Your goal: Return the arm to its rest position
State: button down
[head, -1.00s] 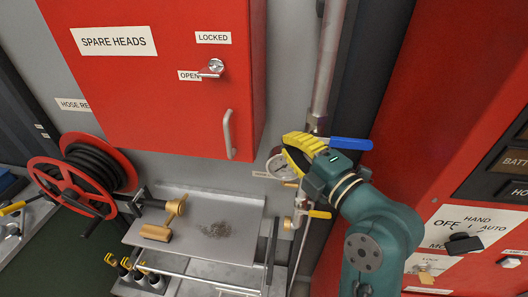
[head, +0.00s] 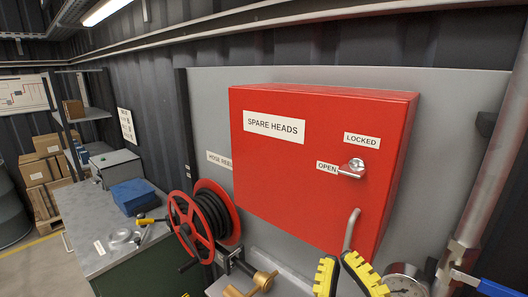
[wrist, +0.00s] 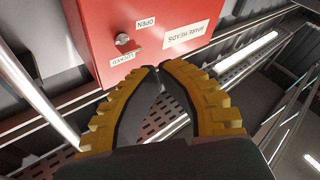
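My gripper (head: 337,258) shows at the bottom of the head view, with its two yellow ribbed fingers pointing up in front of the red cabinet's lower part. In the wrist view the fingertips (wrist: 157,67) come together, with nothing between them. The rest of my arm is below the head view's edge. The red spare heads cabinet (head: 290,175) is closed, and its latch handle (head: 350,170) points toward the OPEN label. The cabinet appears upside down in the wrist view (wrist: 160,22), beyond the fingertips.
A red hose reel (head: 205,220) is left of the cabinet. A steel pipe (head: 490,165) with a blue-handled valve (head: 485,286) and a gauge (head: 405,283) is at right. A workbench (head: 95,225) with a blue box (head: 135,196) stands at left.

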jog(key=s+a+r+m+t, duration=0.1)
jog(key=s+a+r+m, duration=0.1)
jog(key=s+a+m, duration=0.25)
notch_tip(320, 180, up, 16)
jog(key=d+p, duration=0.1)
jog(key=p, duration=1.5)
jog(key=shift+d, duration=0.3)
jog(key=shift+r, duration=0.1)
